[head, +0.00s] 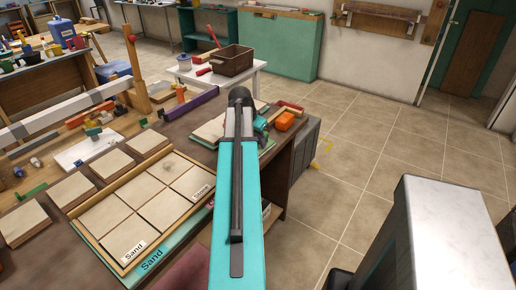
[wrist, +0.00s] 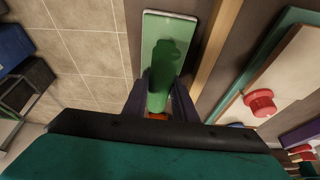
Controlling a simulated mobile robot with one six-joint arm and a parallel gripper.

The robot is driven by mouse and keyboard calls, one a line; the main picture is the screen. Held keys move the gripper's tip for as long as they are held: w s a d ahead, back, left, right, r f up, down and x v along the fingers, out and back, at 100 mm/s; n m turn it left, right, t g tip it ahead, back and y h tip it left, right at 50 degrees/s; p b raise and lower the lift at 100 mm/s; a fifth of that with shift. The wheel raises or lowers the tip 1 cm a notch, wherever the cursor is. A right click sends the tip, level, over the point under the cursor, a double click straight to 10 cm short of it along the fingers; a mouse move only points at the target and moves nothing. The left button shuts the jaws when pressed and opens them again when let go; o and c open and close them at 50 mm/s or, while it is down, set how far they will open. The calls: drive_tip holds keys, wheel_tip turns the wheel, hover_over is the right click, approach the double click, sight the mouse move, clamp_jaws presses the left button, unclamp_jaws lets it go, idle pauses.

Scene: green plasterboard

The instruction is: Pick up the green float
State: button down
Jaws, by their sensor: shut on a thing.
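The green float (wrist: 168,32) is in the wrist view at top centre, a pale green flat plate with a darker green handle (wrist: 160,88). My gripper (wrist: 159,100) has its two dark fingers on either side of the handle and is shut on it. I cannot tell whether the plate touches the brown surface under it. In the head view my teal arm reaches over the workbench and hides most of the float and the fingers.
A framed tray marked Sand (head: 79,221) with several square panels lies left of my arm. An orange block (head: 284,121) lies right of it. A pale board with a red knob (wrist: 260,103) is at right in the wrist view. Tiled floor (head: 355,150) is open at right.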

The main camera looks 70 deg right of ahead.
drive_tip(key=shift+r, duration=0.1)
drive_tip(key=shift+r+b, duration=0.55)
drive_tip(key=shift+r, duration=1.4)
drive_tip(key=s+a+b, duration=0.4)
drive_tip(key=s+a, duration=0.3)
drive_tip(key=a, duration=0.4)
drive_tip(key=shift+a+r, duration=0.35)
drive_tip(key=shift+r, duration=0.1)
drive_tip(key=shift+s+a+b, duration=0.1)
drive_tip(key=shift+s+b, duration=0.05)
drive_tip(key=shift+b, duration=0.35)
drive_tip(key=b, duration=0.2)
drive_tip(key=s+a+b, duration=0.1)
drive_tip(key=b, duration=0.1)
drive_tip(key=shift+a+r, duration=0.15)
drive_tip(key=shift+a, duration=0.1)
drive_tip(key=shift+a+r, duration=0.1)
